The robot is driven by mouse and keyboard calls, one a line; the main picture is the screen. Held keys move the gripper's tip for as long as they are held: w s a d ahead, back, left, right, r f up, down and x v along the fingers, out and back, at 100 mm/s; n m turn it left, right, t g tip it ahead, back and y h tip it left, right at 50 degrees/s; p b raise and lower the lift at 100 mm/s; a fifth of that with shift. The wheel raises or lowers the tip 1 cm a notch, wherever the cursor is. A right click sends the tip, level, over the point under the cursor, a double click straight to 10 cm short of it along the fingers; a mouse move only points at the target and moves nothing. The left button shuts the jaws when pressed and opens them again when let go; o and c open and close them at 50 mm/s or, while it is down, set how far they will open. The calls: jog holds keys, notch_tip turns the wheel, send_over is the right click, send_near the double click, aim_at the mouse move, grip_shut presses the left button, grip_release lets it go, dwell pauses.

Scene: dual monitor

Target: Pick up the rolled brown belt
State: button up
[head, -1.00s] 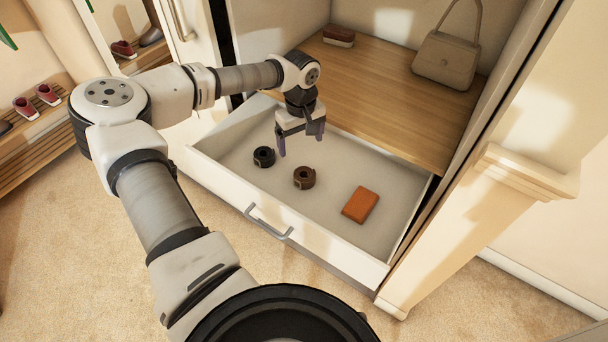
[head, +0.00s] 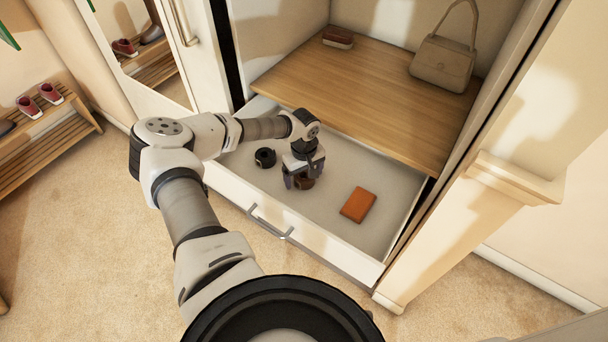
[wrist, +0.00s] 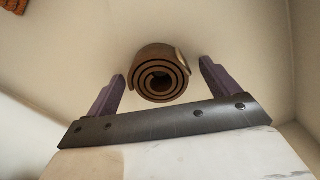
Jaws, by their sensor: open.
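The rolled brown belt (wrist: 159,73) lies on the drawer floor, its spiral end facing the camera in the wrist view. My gripper (wrist: 163,82) is open, with one purple-grey finger on each side of the belt and a visible gap to both. In the head view my gripper (head: 303,183) is low in the drawer over the brown belt (head: 304,182), hiding most of it. Whether the fingertips touch the drawer floor cannot be told.
A black rolled belt (head: 265,157) lies left of my gripper in the open drawer (head: 325,220). An orange-brown wallet-like item (head: 358,205) lies to the right. A wooden shelf (head: 370,100) above the back holds a handbag (head: 444,62) and a dark red item (head: 338,37).

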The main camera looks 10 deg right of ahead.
jog(key=shift+f, duration=0.15)
jog(key=shift+c, duration=0.2)
jog(key=c, duration=1.1)
